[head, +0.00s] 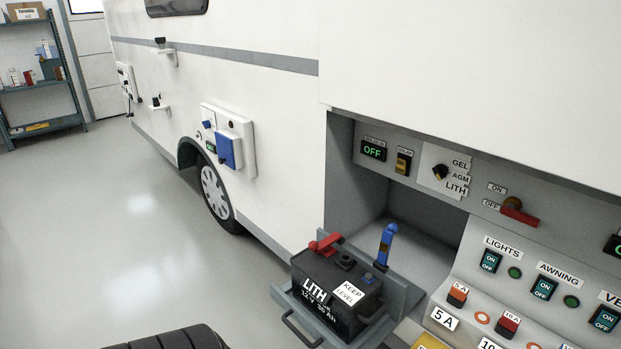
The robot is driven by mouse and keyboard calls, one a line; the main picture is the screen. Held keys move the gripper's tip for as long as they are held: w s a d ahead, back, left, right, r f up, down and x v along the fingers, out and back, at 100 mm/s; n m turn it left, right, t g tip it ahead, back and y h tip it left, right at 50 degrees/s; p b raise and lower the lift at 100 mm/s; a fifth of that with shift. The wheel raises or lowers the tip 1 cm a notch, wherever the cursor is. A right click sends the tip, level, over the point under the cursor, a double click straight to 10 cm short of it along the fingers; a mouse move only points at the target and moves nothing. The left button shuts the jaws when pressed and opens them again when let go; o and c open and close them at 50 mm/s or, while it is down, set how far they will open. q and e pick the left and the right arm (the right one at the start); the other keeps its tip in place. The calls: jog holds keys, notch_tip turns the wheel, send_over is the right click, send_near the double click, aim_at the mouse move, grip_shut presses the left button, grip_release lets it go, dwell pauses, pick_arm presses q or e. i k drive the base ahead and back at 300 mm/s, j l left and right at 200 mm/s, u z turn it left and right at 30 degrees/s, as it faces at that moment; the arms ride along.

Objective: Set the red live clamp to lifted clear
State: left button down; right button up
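The red live clamp (325,243) is at the back left of the black battery (322,287) in the head view. It lies low and nearly flat over the battery top, and I cannot tell how tightly it sits on its post. The battery is marked LITH and has a KEEP LEVEL label (349,292). Neither gripper shows in this view.
The battery rests on a grey pull-out tray (405,297) with a front handle, outside an open locker (420,226). A red-handled ON/OFF switch (519,213) and a GEL/AGM/LITH selector (440,172) are above. Fuses and switches crowd the right. The floor at left is clear.

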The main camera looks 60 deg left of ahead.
aim_at(316, 247)
jog(key=u, duration=1.6)
jog(key=i+u, duration=0.1)
jog(key=u, duration=0.15)
